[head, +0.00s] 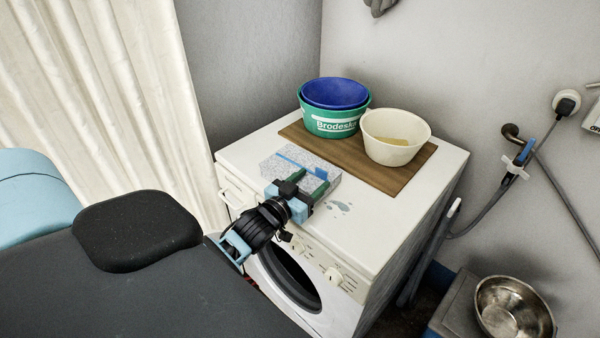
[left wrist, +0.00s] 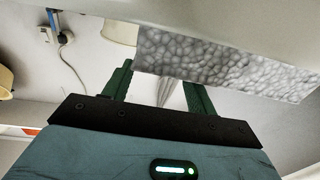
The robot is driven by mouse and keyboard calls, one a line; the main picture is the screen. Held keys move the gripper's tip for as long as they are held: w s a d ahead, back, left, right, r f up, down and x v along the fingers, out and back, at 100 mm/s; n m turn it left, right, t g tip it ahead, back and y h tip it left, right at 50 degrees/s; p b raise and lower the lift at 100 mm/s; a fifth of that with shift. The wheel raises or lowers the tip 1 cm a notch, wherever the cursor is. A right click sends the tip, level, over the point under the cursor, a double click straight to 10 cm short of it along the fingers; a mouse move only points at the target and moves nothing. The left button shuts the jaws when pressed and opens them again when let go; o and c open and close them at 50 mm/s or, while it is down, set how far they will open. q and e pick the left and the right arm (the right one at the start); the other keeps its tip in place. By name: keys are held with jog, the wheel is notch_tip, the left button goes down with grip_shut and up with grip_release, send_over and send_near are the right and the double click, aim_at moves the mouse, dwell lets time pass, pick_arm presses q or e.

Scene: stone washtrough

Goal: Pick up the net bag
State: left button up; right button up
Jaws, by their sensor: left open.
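A flat grey-white speckled piece (head: 273,168) with a blue strip lies on the washing machine top near its front left. It is the likeliest net bag, but I cannot make out a mesh. My left gripper (head: 309,184) is open at its near side and hides part of it. In the left wrist view, the grey pebbled surface (left wrist: 225,68) shows beyond the open fingers (left wrist: 160,80), nothing clearly held between them. I cannot tell whether the fingers touch it. My right gripper is not in view.
The washing machine (head: 380,225) has a brown board (head: 345,158) at the back. On it stand a green tub (head: 330,125) with a blue basin (head: 335,92), and a cream bowl (head: 396,150). A metal bowl (head: 513,310) is at the lower right. The top's right front is clear.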

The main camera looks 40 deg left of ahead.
pick_arm(q)
jog(key=shift+w, duration=1.2)
jog(key=shift+c, duration=0.5)
jog(key=c, duration=1)
jog(key=shift+r, duration=0.15)
jog(key=shift+r, duration=0.6)
notch_tip(320, 180, up, 2)
jog(key=shift+r, duration=0.2)
jog(key=s+d+r, duration=0.1)
jog(key=s+d, duration=0.2)
jog(key=s, duration=1.2)
jog(key=shift+s+d+b, duration=0.2)
jog(key=shift+s+b, duration=0.1)
jog(key=shift+s, duration=0.05)
